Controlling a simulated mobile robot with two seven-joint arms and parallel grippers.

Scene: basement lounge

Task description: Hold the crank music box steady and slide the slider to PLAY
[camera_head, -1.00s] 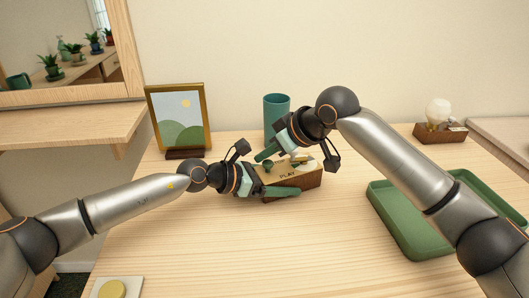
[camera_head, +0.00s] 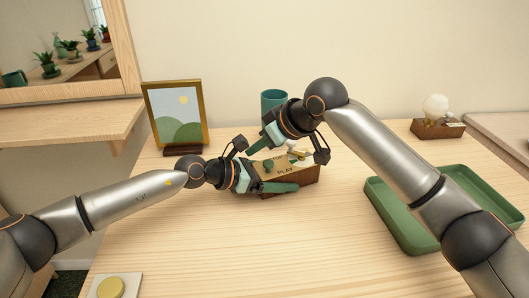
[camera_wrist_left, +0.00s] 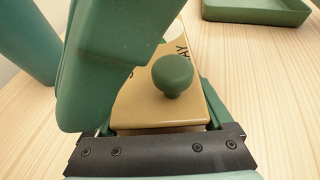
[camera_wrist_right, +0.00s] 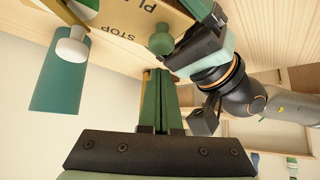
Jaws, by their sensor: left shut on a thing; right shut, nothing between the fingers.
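The crank music box (camera_head: 303,179) is a brown wooden box with a cream top lettered PLAY and STOP, standing on the table. Its round green slider knob (camera_wrist_left: 173,73) shows on the top, also in the right wrist view (camera_wrist_right: 160,40). A pale-tipped crank part (camera_head: 298,153) shows at its back. My left gripper (camera_head: 275,178) is shut on the box's left end, its fingers along the two sides. My right gripper (camera_head: 257,148) is shut and empty; its fingertips (camera_wrist_right: 158,76) are close to the knob, and whether they touch is unclear.
A green cup (camera_head: 273,100) stands behind the box. A framed picture (camera_head: 175,115) is at back left, a green tray (camera_head: 400,236) at right, and a bulb on a wooden base (camera_head: 437,130) at back right. A yellow button (camera_head: 110,288) is at front left. The front middle is clear.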

